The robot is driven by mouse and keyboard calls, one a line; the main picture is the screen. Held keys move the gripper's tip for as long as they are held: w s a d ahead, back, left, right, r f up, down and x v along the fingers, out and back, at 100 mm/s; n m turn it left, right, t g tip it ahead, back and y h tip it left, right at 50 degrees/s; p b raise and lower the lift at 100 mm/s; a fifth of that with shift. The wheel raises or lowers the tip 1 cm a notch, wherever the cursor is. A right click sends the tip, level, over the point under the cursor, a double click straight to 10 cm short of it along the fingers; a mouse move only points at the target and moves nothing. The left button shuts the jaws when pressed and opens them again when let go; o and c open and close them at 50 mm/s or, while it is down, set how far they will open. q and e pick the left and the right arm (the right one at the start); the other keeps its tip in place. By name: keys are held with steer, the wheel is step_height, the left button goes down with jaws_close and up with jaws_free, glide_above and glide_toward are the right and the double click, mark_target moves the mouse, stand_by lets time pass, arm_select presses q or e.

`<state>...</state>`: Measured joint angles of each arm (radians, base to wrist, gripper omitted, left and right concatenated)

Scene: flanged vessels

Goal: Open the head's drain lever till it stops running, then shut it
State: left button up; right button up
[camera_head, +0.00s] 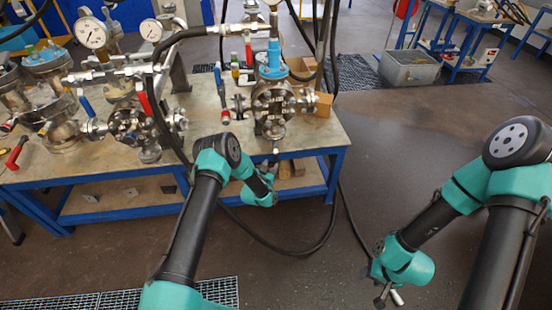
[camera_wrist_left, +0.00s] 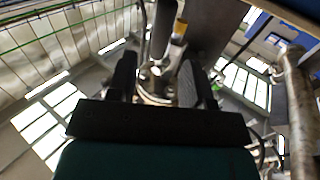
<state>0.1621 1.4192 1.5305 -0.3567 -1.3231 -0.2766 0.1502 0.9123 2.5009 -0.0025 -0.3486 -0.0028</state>
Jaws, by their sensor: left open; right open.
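The flanged steel head (camera_head: 272,103) with a blue upper fitting (camera_head: 273,58) stands at the right end of the bench. My left gripper (camera_head: 274,160) is just below it at the bench's front edge, mostly hidden by its own wrist. In the left wrist view its two dark fingers (camera_wrist_left: 156,85) are open, with a metal fitting (camera_wrist_left: 156,72) showing between or beyond them. A yellow-banded part (camera_wrist_left: 180,30) stands above that fitting; I cannot tell whether it is the drain lever. Contact cannot be told. No running liquid is visible. My right gripper (camera_head: 388,295) is open and empty, low over the floor.
More flanged vessels (camera_head: 60,130), gauges (camera_head: 91,32) and red and blue handles crowd the left of the bench (camera_head: 215,145). A black hose (camera_head: 295,250) loops to the floor.

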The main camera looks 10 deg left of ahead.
mark_target(275, 159)
arm_select(q)
steer(key=shift+w+d, duration=0.2)
steer(key=shift+w, duration=0.8)
steer(key=shift+w+d, duration=0.2)
steer(key=shift+w, duration=0.75)
steer(key=shift+w+d, duration=0.2)
steer(key=shift+w, duration=0.8)
jaws_close()
